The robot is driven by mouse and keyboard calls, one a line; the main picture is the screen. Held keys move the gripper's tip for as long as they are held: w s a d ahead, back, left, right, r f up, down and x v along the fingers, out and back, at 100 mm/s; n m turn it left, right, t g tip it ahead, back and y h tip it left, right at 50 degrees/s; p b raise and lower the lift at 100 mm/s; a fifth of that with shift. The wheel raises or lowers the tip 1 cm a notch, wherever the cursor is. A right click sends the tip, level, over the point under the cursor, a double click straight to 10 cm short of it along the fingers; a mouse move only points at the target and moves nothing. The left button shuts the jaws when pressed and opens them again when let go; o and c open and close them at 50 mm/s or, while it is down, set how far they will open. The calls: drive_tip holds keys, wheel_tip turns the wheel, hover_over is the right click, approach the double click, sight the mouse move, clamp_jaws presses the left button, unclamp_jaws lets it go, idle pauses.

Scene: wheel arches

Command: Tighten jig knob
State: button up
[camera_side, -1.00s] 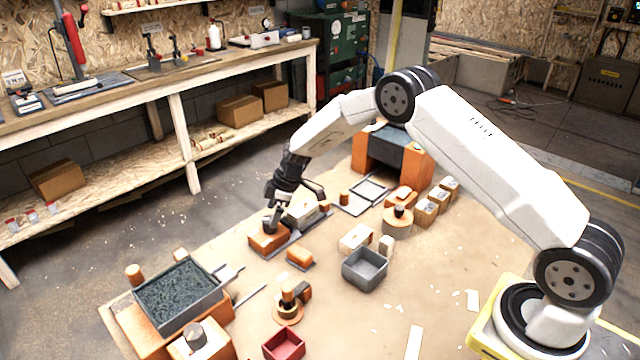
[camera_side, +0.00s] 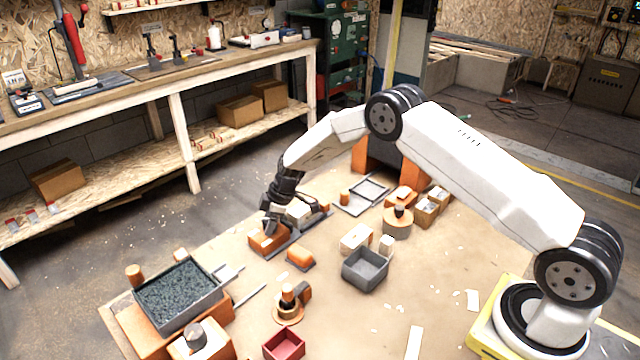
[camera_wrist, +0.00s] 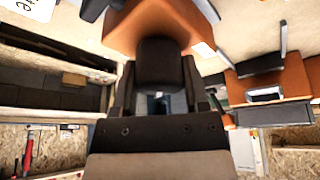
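The jig is an orange block (camera_side: 262,244) on a dark grey base, near the middle of the table in the side view. Its dark knob (camera_wrist: 160,62) shows in the wrist view, over the orange block (camera_wrist: 150,22); in the side view my gripper largely hides it. My gripper (camera_side: 268,228) is down at the jig, pointing downward. In the wrist view its two dark fingers (camera_wrist: 160,85) stand on either side of the knob, very close to it. I cannot tell whether they press on it. A white block (camera_side: 298,212) sits just right of the gripper.
An orange piece (camera_side: 300,257) lies just in front of the jig. A grey bin (camera_side: 365,270) and a cream block (camera_side: 356,238) stand to its right. A large tray of dark granules (camera_side: 180,293) is at the left, a red bin (camera_side: 284,344) at the front.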

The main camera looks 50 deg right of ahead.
clamp_jaws()
